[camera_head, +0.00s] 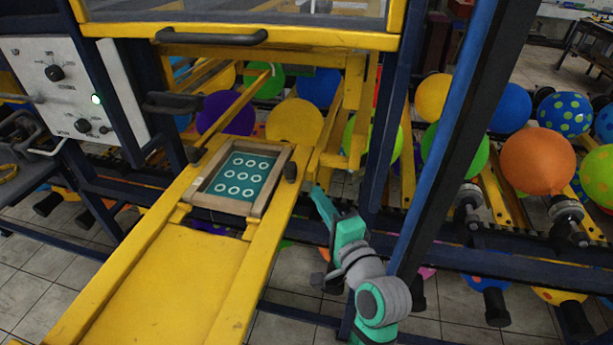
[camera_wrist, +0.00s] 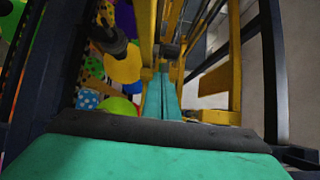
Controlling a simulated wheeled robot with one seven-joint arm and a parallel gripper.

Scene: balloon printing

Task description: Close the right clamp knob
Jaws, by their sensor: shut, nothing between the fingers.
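The right clamp knob (camera_head: 291,172) is a small black knob on the yellow rail at the right of the wood-framed teal screen (camera_head: 243,176). The left clamp knob (camera_head: 194,155) is a similar black knob on the other side of the frame. My gripper (camera_head: 317,191) is teal, a little right of the right knob and just outside the yellow rail, apart from the knob in the picture. In the wrist view my gripper (camera_wrist: 161,78) shows its two fingers together and empty. A dark round part beyond the fingertips may be the knob; I cannot tell.
A blue post (camera_head: 450,130) of the machine frame stands right of my arm. Yellow bars and the machine's window housing (camera_head: 240,40) are behind the screen. Balloons on racks, such as an orange one (camera_head: 537,162), fill the right side. The yellow plate (camera_head: 175,275) in front is clear.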

